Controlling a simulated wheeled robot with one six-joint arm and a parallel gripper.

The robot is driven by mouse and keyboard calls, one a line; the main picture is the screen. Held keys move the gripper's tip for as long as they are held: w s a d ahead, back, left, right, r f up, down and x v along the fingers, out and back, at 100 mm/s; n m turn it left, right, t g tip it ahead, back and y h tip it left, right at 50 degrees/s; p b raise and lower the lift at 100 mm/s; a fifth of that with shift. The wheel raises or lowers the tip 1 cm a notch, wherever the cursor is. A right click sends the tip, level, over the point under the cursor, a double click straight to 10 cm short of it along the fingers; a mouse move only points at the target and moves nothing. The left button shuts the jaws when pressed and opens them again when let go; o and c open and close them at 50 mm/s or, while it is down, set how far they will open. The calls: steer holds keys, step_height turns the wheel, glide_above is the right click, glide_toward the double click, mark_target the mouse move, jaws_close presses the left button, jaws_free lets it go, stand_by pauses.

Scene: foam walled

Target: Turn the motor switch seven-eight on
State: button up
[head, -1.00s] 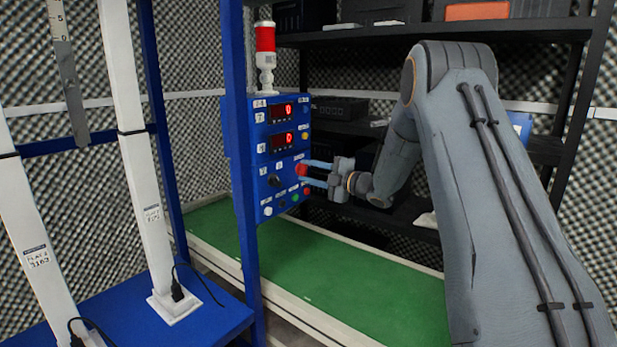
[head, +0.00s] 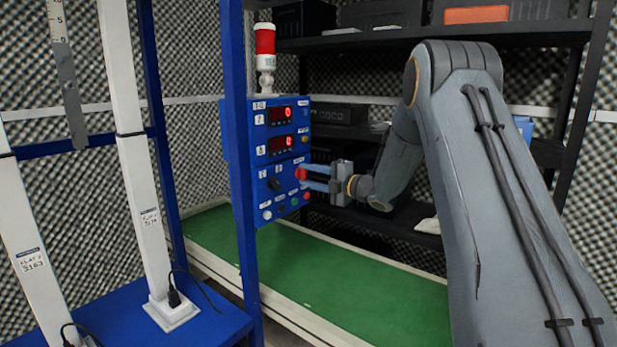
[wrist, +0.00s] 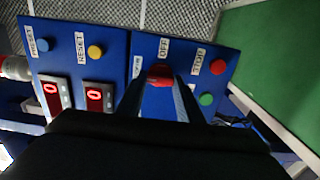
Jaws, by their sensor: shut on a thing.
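The blue control panel (head: 284,166) stands behind a blue post, with two lit red displays and small labels. A red switch knob (head: 300,174) sits on its right part; it also shows in the wrist view (wrist: 160,73), beside a label reading OFF. My gripper (head: 305,178) is shut on this red knob, one finger on each side. A second label by the knob is partly hidden by a finger. The knob's exact turn angle is hard to tell. Whether it is the seven-eight switch cannot be read from the labels.
A black knob (head: 273,184) sits left of the held one. A red button (wrist: 218,67) by a STOP label and a green button (wrist: 207,99) lie close to my fingers. A red-topped signal lamp (head: 265,45) stands above. A green belt (head: 340,285) runs below.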

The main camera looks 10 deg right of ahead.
steer(key=o, duration=1.1)
steer(key=shift+a, duration=0.1)
steer(key=shift+s+d, duration=0.4)
steer(key=shift+d, duration=0.05)
steer(key=v, duration=0.6)
steer(key=shift+s+d, duration=0.2)
steer(key=shift+s, duration=0.1)
